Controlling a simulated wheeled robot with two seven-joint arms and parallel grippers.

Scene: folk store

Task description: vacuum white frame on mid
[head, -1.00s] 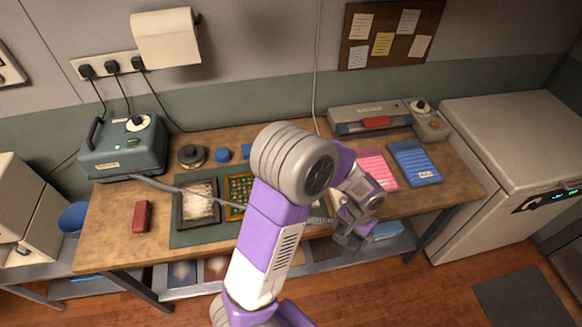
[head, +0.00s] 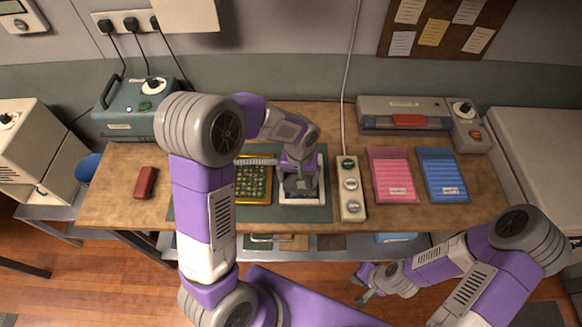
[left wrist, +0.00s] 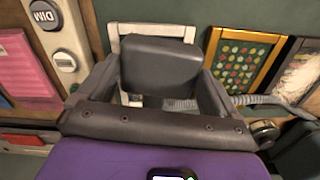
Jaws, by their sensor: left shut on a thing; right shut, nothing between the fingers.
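The white frame (head: 321,180) lies on the green mat (head: 185,205) in the middle of the table, partly hidden by my left gripper. My left gripper (head: 300,185) is above it, shut on the dark nozzle (left wrist: 160,65) of the grey hose (head: 258,162). In the left wrist view the white frame (left wrist: 188,33) shows just beyond the nozzle; I cannot tell if they touch. The teal vacuum box (head: 125,122) stands at the back left. A three-button strip (head: 352,199) is right of the frame. My right gripper (head: 366,293) is shut and empty, low in front of the table.
A gold frame (head: 268,182) lies left of the white one. Pink (head: 392,172) and blue (head: 442,173) packs lie to the right, before a grey sealer-like machine (head: 385,108). A red block (head: 146,183) is at the left. The table's front edge lies close to the mat.

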